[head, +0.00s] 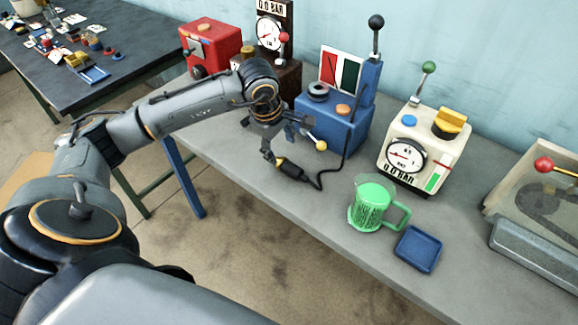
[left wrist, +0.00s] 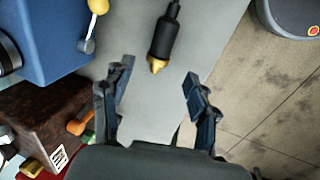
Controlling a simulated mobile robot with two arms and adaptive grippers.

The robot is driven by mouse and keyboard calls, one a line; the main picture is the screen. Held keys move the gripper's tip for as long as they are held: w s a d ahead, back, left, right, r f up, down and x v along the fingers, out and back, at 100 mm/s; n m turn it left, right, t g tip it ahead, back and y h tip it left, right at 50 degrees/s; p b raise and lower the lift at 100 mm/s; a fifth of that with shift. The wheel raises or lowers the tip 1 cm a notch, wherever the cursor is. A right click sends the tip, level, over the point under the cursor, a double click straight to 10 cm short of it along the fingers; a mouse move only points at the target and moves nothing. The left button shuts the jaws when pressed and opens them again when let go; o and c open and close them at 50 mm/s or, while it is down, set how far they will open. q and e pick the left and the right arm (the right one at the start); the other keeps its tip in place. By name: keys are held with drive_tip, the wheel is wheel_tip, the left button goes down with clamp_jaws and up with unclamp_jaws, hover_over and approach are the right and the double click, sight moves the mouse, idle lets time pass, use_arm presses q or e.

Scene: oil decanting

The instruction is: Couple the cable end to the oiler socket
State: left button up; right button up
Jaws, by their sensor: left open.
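The cable end (head: 291,171) is a black plug with a yellow tip, lying on the grey table in front of the blue machine (head: 322,128). Its black cable (head: 325,176) curves right and up towards that machine. My left gripper (head: 284,147) is just above and behind the plug in the head view. In the left wrist view the left gripper (left wrist: 158,76) is open and empty, and the cable end (left wrist: 163,38) lies beyond the fingertips, gold tip towards the gripper. I cannot make out which opening is the oiler socket. My right gripper is not in view.
A yellow-knobbed lever (head: 320,145) juts from the blue machine beside my gripper. A cream gauge machine (head: 424,150), green jug (head: 372,205) and blue tray (head: 418,249) stand to the right. A brown gauge unit (head: 271,40) and red box (head: 210,45) stand behind.

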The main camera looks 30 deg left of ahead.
sight(287, 164)
use_arm(q)
drive_tip(key=x, duration=0.3)
drive_tip(key=shift+f, duration=0.3)
drive_tip(key=shift+w+f+p, duration=0.1)
drive_tip(key=shift+f+p, duration=0.4)
drive_tip(key=p+x, duration=0.1)
drive_tip(key=x, duration=0.2)
drive_tip(key=shift+d+f, duration=0.15)
drive_tip(key=shift+f, duration=0.15)
drive_tip(key=shift+w+f, duration=0.15)
drive_tip(key=shift+f, duration=0.25)
clamp_jaws()
drive_tip(key=shift+r, duration=0.15)
